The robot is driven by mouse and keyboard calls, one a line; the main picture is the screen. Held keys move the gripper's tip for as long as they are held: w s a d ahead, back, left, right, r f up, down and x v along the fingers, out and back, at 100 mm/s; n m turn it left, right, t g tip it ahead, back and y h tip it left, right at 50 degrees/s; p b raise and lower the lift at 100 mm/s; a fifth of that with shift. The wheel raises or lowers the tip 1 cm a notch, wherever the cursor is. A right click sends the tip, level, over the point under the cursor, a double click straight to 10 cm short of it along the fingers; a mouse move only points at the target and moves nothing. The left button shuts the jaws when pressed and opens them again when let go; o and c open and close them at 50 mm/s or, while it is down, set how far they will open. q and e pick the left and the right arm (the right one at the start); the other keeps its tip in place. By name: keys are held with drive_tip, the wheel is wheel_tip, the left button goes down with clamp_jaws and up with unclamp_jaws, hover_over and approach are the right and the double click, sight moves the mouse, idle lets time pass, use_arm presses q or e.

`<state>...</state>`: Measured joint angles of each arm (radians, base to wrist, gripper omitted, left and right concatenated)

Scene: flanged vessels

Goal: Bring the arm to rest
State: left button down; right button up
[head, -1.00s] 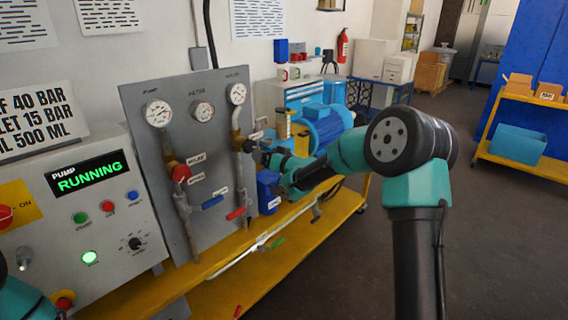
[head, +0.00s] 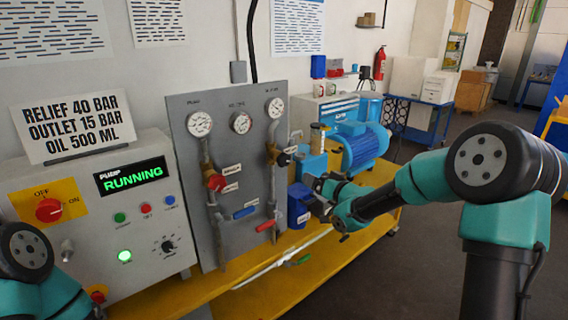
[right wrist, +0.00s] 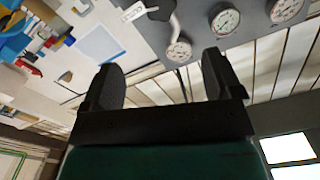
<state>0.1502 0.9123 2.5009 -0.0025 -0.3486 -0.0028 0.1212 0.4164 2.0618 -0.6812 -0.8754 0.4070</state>
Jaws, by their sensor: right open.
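My right arm comes in from the right in the head view. Its gripper (head: 318,196) is in front of the blue container on the bench, right of the grey gauge panel (head: 232,170). In the right wrist view the two dark fingers (right wrist: 164,84) stand wide apart with nothing between them. Past them are the gauges and the ceiling. My left arm shows only as a teal and black link at the lower left of the head view; its gripper is out of the frame.
The control box with the lit "PUMP RUNNING" display (head: 132,175) stands left of the panel. A blue motor (head: 358,146) is behind my right gripper. The yellow bench (head: 165,296) runs along the front. Open floor (head: 400,270) lies to the right.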

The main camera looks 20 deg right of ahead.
drive_tip(key=s+a+f+m+g+h, duration=0.15)
drive_tip(key=s+f+g, duration=0.35)
drive_tip(key=f, duration=1)
drive_tip(key=s+a+f+m+g+h, duration=0.1)
drive_tip(key=s+a+f+g+h, duration=0.35)
drive_tip(key=f, duration=1.05)
drive_tip(key=s+f+g, duration=0.2)
drive_tip(key=s+f, duration=0.2)
drive_tip(key=s, duration=0.4)
drive_tip(key=s+a+f+g+y, duration=0.1)
drive_tip(key=s+f+g, duration=0.1)
drive_tip(key=s+f, duration=0.3)
drive_tip(key=s+a+f+g+y, duration=0.1)
drive_tip(key=s+f, duration=0.3)
drive_tip(key=s, duration=0.7)
drive_tip(key=shift+s+a+f+g, duration=0.2)
drive_tip(key=shift+s+f+g, duration=0.1)
drive_tip(key=shift+g, duration=0.25)
drive_tip(key=shift+w, duration=0.15)
